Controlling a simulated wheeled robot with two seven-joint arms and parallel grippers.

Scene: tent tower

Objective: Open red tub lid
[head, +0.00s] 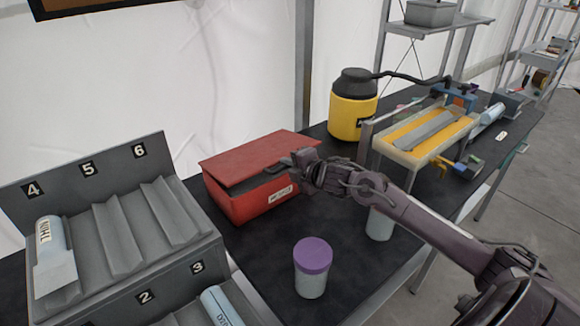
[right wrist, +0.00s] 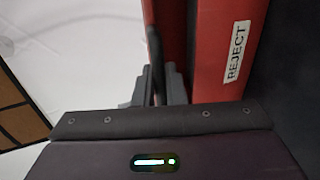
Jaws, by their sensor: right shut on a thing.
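The red tub (head: 262,207) stands on the dark bench in the middle of the head view, with a white label on its front. Its red lid (head: 250,154) is tilted up a little, with a dark gap under its front edge. My right gripper (head: 292,161) is shut on the lid's front edge at the right part of the tub. In the right wrist view the fingers (right wrist: 158,88) close on the thin lid edge, beside the tub wall (right wrist: 208,55) with its REJECT label (right wrist: 236,52). The tub's inside is mostly hidden. My left gripper is out of view.
A purple-lidded jar (head: 312,268) stands in front of the tub, and another pale container (head: 380,222) is under my right forearm. A grey numbered rack (head: 120,225) is at left. A yellow canister (head: 352,108) and a yellow tray (head: 425,135) are behind right.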

